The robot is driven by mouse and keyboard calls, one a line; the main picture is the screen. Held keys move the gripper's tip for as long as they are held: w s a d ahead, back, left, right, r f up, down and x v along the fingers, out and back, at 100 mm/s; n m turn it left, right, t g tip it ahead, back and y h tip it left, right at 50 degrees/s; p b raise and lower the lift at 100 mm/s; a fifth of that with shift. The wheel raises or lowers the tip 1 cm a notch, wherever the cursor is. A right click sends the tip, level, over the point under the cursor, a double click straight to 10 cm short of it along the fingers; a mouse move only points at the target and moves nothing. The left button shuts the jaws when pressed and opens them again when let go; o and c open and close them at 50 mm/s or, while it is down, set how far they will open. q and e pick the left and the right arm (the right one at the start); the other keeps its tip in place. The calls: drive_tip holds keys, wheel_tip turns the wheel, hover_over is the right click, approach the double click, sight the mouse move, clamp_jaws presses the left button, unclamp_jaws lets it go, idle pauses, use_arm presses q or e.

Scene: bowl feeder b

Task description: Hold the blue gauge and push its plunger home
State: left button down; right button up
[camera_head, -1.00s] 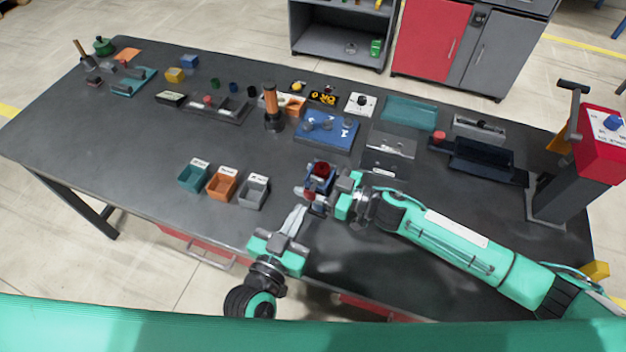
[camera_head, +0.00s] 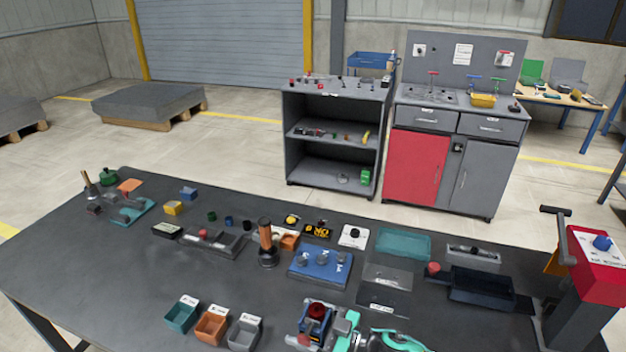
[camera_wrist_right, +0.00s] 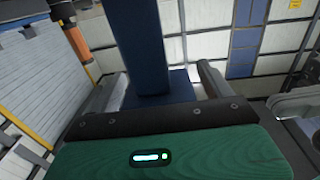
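The blue gauge (camera_head: 314,326) is near the bottom edge of the head view, held in my right gripper (camera_head: 323,332). A dark red round cap (camera_head: 317,309) shows at its top. How far the plunger is pressed in cannot be told. In the right wrist view, a blue upright and base (camera_wrist_right: 180,84) of the gauge stand between the two fingers of my right gripper (camera_wrist_right: 163,85), which close on the base from both sides. The lower part of the gauge is partly hidden by the gripper. My left gripper is outside both current views.
Three small bins, teal (camera_head: 182,315), orange (camera_head: 212,325) and grey (camera_head: 244,333), stand left of the gauge. A blue fixture plate (camera_head: 320,278) and grey blocks (camera_head: 385,290) lie behind it. A red control box (camera_head: 597,268) stands at the right. Dark table (camera_head: 110,270) is clear at left.

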drive_tip(key=v, duration=2)
drive_tip(key=shift+p, duration=0.3)
drive_tip(key=shift+f, duration=0.1)
